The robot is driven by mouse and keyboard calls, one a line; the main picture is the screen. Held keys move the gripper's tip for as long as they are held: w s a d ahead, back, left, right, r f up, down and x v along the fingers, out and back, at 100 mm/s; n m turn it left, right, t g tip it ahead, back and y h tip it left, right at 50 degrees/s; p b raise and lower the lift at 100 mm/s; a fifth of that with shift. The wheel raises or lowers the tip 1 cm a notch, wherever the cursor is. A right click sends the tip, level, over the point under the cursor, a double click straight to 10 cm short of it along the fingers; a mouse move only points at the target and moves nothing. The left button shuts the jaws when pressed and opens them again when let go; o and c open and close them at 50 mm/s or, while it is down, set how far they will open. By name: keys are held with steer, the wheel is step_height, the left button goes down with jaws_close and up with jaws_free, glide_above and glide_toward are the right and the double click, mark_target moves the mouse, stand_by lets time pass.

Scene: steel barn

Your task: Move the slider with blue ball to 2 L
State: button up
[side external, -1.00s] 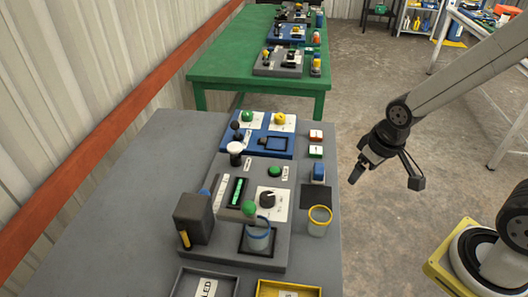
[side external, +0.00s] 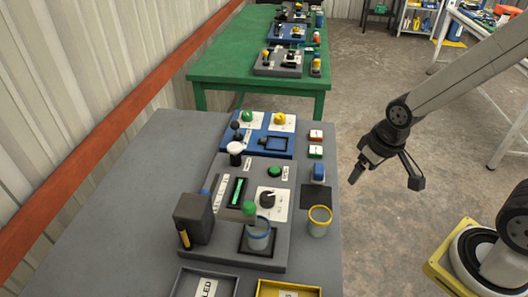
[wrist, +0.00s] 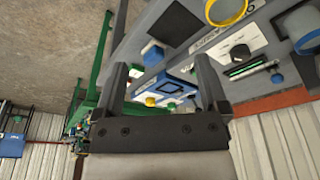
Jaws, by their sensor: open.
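A small blue ball (side external: 205,192) shows in the side view beside a dark box, which hides part of it. It also shows in the wrist view (wrist: 277,79), near the far end of a dark slot panel with green markings (wrist: 247,69). That panel (side external: 238,190) sits on the grey board (side external: 228,170) in the side view. The slider's setting and its labels are too small to read. My gripper (side external: 386,173) is open and empty, in the air to the right of the table, apart from the board. Its two fingers (wrist: 163,75) frame the wrist view.
A yellow-rimmed cup (side external: 318,222) is at right. A blue board (side external: 262,140) lies behind. Trays (side external: 289,291) are in front.

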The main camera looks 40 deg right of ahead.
steer(key=shift+c, duration=0.8)
steer(key=n+g+y, duration=0.2)
steer(key=g, duration=0.1)
glide_above(205, 190)
steer(key=d, duration=0.1)
steer(key=f, duration=0.1)
steer(key=shift+w+d+f, duration=0.1)
steer(key=shift+a+f, duration=0.25)
steer(key=shift+f, duration=1)
steer(key=shift+a+f, duration=0.2)
steer(key=shift+f, duration=1.1)
steer(key=shift+a+f, duration=0.25)
steer(key=shift+f, duration=1)
